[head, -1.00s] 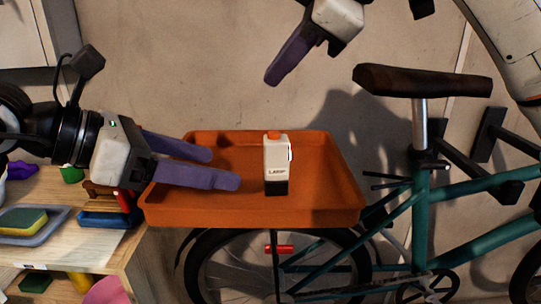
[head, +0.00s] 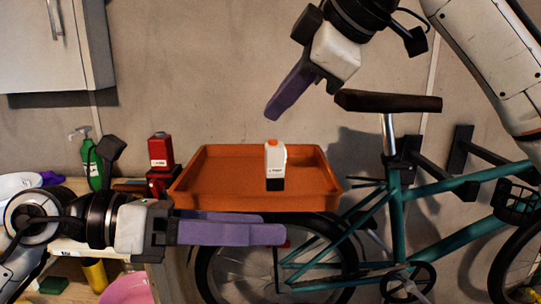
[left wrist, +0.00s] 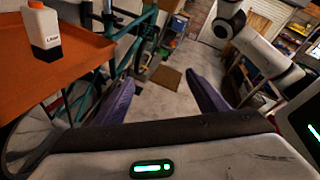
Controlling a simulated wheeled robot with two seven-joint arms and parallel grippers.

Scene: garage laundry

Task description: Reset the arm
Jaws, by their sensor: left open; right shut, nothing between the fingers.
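My left gripper (head: 285,230) is open and empty, in front of and a little below the front edge of the orange tray. In the left wrist view its two purple fingers (left wrist: 165,98) stand apart with only floor between them. My right gripper (head: 270,115) is shut and empty, raised above the back of the tray near the wall. A white bottle (head: 275,162) with an orange cap and dark base stands upright in the tray; it also shows in the left wrist view (left wrist: 42,30). Neither gripper touches it.
The orange tray (head: 203,204) sits above the rear wheel of a teal bicycle (head: 398,230) with a black saddle (head: 388,101). A wooden bench at left holds a green spray bottle (head: 93,165) and a red container (head: 160,150). A wall cabinet (head: 50,45) hangs upper left.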

